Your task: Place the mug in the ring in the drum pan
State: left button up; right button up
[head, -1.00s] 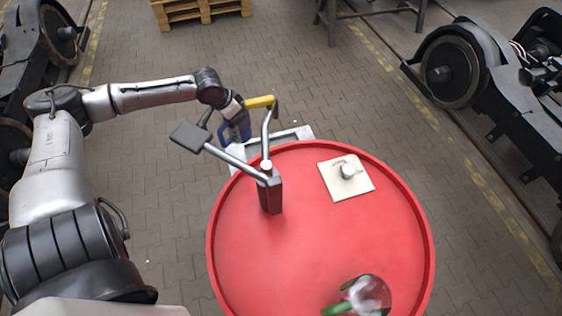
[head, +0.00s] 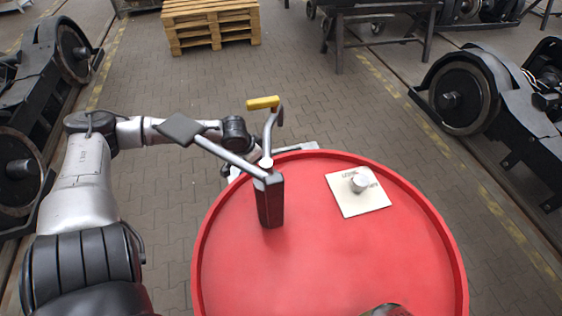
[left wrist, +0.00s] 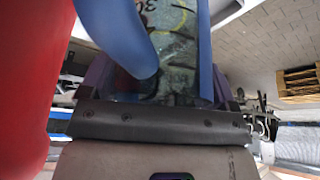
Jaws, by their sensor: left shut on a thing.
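My left gripper (left wrist: 160,82) is shut on a blue thing that looks like the mug (left wrist: 115,35). In the left wrist view a curved blue part, like a handle, crosses a dark patterned surface with marks. The top of it is cut off. The red drum pan (head: 330,260) fills the lower middle of the head view. In that view my left arm reaches past the pan's far left side, and the gripper is mostly hidden behind the rim and the crank. I cannot make out a ring. My right gripper is not in view.
A dark block (head: 269,205) with bars, a dark pad (head: 181,129) and a yellow grip (head: 263,103) stands at the pan's left. A white plate (head: 352,196) with a silver knob lies to the right. A glassy object (head: 388,311) is cut off below. The pan's middle is clear.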

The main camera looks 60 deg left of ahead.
pick_arm(q)
jog(key=shift+w+a+f+b, duration=0.1)
jog(key=shift+w+f+b, duration=0.3)
jog(key=shift+w, duration=0.1)
jog(key=w+a+f+b, duration=0.1)
jog(key=w+f+b, duration=0.2)
jog(key=w+f, duration=0.2)
jog(key=shift+w, duration=1.8)
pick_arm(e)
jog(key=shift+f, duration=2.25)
pick_arm(q)
jog(key=o, duration=0.8)
jog(key=shift+f, duration=0.1)
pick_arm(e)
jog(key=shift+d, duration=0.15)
